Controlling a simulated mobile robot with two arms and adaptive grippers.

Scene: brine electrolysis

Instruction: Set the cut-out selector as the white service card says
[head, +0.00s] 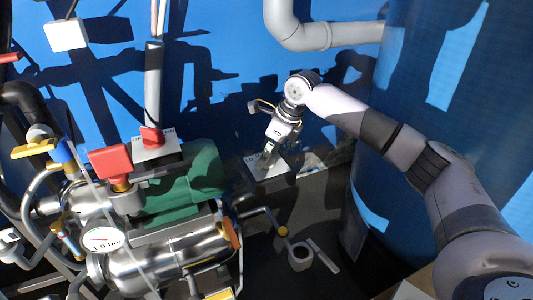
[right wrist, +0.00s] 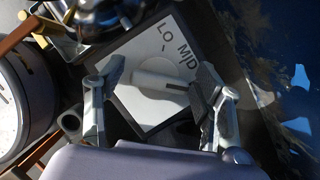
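The cut-out selector is a pale bar-shaped knob (right wrist: 155,82) on a square white plate (right wrist: 140,50) lettered LO and MID. A dark line on the knob points right, below MID, toward a finger; any further lettering there is hidden. My right gripper (right wrist: 160,100) is open, one finger left of the knob and one right of it, over the plate. In the head view, my right gripper (head: 268,154) reaches down over the plate (head: 272,171), which it partly covers. I cannot tell whether the fingers touch the knob. No readable service card shows. My left gripper is out of view.
Left of the plate stand a green motor (head: 190,180), a steel cylinder (head: 165,260) and a gauge (head: 103,240) marked 1.0 bar. A red-handled valve (head: 110,162) rises nearby. A roll of tape (head: 300,256) lies below on the dark floor. A large blue tank (head: 440,150) stands right.

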